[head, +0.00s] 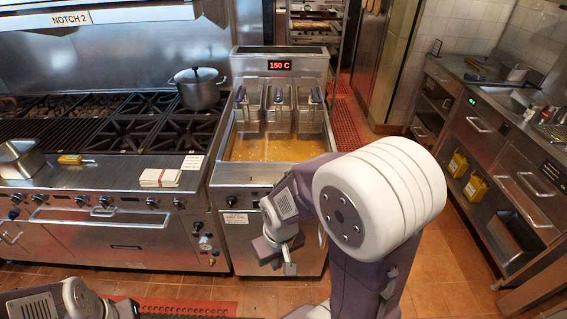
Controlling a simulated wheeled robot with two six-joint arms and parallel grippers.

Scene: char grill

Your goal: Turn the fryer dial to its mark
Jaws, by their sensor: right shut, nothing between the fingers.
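The steel fryer (240,199) stands in the middle, with a red "150 C" display (280,65) at its back. My right gripper (289,264) is shut and empty in front of the fryer's lower front. My right arm hides part of that front. I cannot pick out the fryer dial for sure; a small round dial with a red part (205,243) shows at the right end of the range front, beside the fryer. A "NOTCH 2" sign (70,19) hangs at the top left. Part of my left arm shows at the bottom left; its fingers are out of view.
Several fry baskets (279,108) hang over the oil (265,149). A range with burners and a pot (199,88) stands on the left, with a metal pan (20,158) and paper slips (160,177). A counter with drawers (490,130) lines the right. Floor lies clear between.

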